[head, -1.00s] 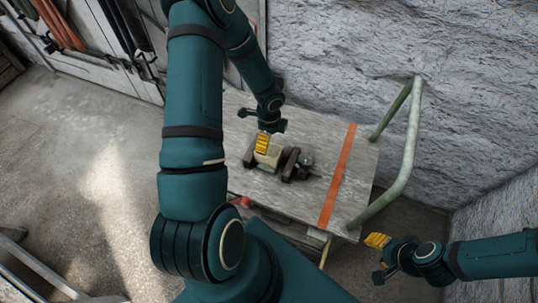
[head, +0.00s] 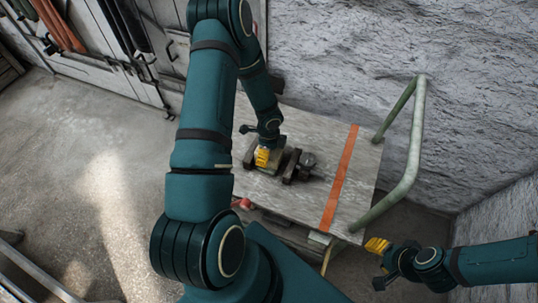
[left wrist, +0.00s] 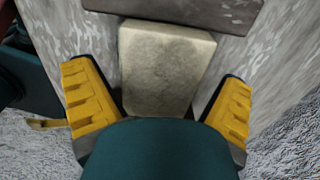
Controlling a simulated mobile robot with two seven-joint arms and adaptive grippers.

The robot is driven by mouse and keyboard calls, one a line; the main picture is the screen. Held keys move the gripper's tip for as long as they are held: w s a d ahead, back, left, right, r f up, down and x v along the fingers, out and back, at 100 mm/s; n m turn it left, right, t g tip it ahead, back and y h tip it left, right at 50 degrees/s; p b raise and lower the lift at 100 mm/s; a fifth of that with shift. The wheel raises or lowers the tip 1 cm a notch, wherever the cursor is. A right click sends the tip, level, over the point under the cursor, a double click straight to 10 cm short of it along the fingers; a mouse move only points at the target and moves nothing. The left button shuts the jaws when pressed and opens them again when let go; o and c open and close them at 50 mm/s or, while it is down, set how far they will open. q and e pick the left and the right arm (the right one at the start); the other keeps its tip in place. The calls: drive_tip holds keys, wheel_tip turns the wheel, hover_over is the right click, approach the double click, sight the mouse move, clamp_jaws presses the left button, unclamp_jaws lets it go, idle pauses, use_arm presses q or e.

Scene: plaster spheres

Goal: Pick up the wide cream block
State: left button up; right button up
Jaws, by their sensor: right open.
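The wide cream block (left wrist: 163,75) fills the middle of the left wrist view, with a pale, slightly stained face. My left gripper (head: 262,157) is down at the block on the cart top. Its yellow-padded fingers stand apart on either side of the block in the left wrist view, and it looks open. In the head view the gripper and arm hide most of the block. My right gripper (head: 377,263) is open and empty, off the cart's right front corner.
The grey cart top (head: 312,128) has an orange stripe (head: 339,178) and a green rail handle (head: 408,160) at its right. Dark brown pieces (head: 291,166) and a grey roundish object (head: 307,160) lie beside the block. A rough wall stands behind.

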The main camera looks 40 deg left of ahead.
use_arm(q)
drive_tip(key=shift+w, duration=0.1)
drive_tip(key=c, duration=1.1)
